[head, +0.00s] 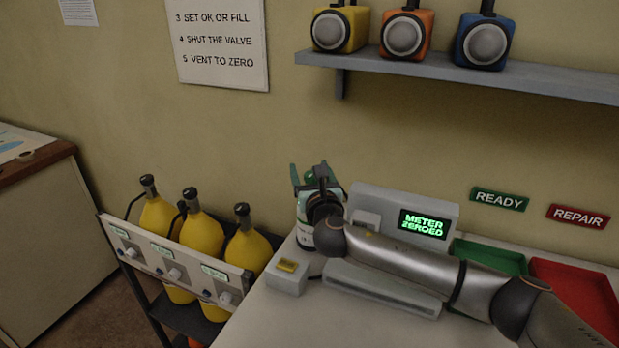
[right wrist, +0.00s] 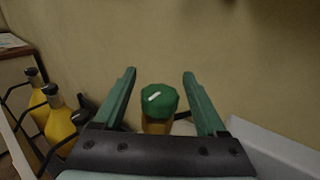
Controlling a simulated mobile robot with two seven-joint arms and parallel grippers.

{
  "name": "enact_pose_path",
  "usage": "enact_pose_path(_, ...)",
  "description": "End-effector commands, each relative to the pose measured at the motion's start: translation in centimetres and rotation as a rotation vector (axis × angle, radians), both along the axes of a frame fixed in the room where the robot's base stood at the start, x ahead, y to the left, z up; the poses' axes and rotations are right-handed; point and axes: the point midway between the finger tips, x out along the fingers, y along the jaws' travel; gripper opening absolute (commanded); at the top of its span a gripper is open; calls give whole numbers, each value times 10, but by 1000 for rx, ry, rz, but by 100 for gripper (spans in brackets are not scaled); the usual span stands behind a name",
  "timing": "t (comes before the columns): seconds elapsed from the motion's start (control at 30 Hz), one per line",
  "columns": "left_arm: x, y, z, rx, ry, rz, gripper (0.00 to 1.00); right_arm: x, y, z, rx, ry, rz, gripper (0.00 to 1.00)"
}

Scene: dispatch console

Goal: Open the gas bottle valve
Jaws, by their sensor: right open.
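My right gripper (head: 308,173) is at the bottle's top. In the right wrist view the gripper's green fingers (right wrist: 160,75) are open, one on each side of the knob, with a gap on both sides. My left gripper is not in view.
A meter (head: 424,224) reading "METER ZEROED" stands behind my right arm. Yellow cylinders (head: 203,238) stand in a rack at left. A small grey box (head: 287,281) sits at the bench's left edge. Green (head: 489,254) and red (head: 575,283) trays lie at right. A shelf (head: 460,70) hangs above.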

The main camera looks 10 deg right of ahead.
Motion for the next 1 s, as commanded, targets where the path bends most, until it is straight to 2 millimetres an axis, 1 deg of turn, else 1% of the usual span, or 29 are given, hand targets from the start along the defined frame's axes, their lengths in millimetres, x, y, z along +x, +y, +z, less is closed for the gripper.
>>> enact_pose_path(0.1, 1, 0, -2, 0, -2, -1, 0, 4, 0, 1, 1, -1, 1, 74)
enact_pose_path(0.33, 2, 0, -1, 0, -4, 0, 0, 4, 0, 1, 1, 0, 1, 74)
enact_pose_path(0.37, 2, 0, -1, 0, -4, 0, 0, 4, 0, 1, 0, 0, 1, 72)
enact_pose_path(1.0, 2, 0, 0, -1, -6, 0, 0, 3, 0, 0, 0, 0, 0, 0)
